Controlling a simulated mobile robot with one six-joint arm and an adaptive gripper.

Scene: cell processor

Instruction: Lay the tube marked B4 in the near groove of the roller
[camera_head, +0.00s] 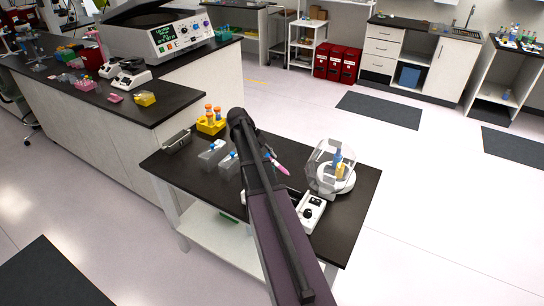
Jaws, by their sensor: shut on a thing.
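A tube with pink contents (281,168) shows just right of my dark arm, tilted, with a blue end close to the arm. My gripper (269,155) is mostly hidden behind the arm and is shut on this tube, above the small black-topped table. No marking can be read at this size. A white device with a black knob (310,212), which looks like the end of the roller, stands on the table right of my arm. My arm covers the rest of it, and its grooves cannot be made out.
A clear-domed device (331,172) with blue and yellow tubes stands right of the roller. A yellow rack (211,124) with orange-capped tubes, clear holders (213,154) with blue-capped tubes and a grey tray (176,141) stand at the left. The table's (360,190) right edge is clear.

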